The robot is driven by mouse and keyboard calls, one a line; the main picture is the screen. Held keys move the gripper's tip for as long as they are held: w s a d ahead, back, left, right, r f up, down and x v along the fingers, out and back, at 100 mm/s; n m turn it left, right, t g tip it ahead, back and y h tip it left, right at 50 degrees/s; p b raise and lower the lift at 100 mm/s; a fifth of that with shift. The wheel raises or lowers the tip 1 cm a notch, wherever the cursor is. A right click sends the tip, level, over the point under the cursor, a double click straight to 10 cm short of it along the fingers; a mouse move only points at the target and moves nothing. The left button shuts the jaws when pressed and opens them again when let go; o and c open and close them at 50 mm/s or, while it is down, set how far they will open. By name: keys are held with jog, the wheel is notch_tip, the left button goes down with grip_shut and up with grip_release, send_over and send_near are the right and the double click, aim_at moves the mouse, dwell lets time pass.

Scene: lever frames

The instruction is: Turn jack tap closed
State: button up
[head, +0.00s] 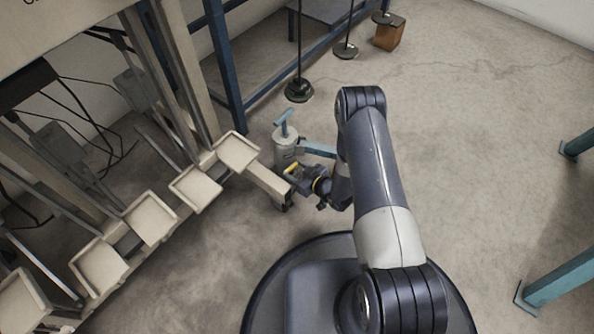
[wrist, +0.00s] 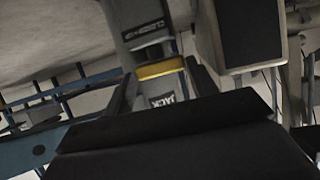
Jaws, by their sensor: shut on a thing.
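The jack is a grey cylinder (head: 287,148) with a blue T-shaped top (head: 285,122), standing on the floor beside the beige frame. Its tap is a yellow bar (head: 293,169) low on the near side. In the wrist view the yellow tap bar (wrist: 160,69) lies across the grey jack body, below a dark label (wrist: 149,28) that seems to read CLOSED and above a label reading JACK (wrist: 168,98). My gripper (head: 299,181) is at the bar, shut on it. In the wrist view its dark body covers the lower part and hides some of the contact.
A beige frame with several square trays (head: 238,152) stands left of the jack. A blue bar (head: 318,148) extends right from the jack, close to my arm. Behind are a blue rack (head: 222,70), dark round bases (head: 298,90) and a brown block (head: 388,34).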

jog(key=o, duration=0.7)
jog(key=shift+w+n+y, duration=0.1)
jog(key=shift+n+y, duration=0.3)
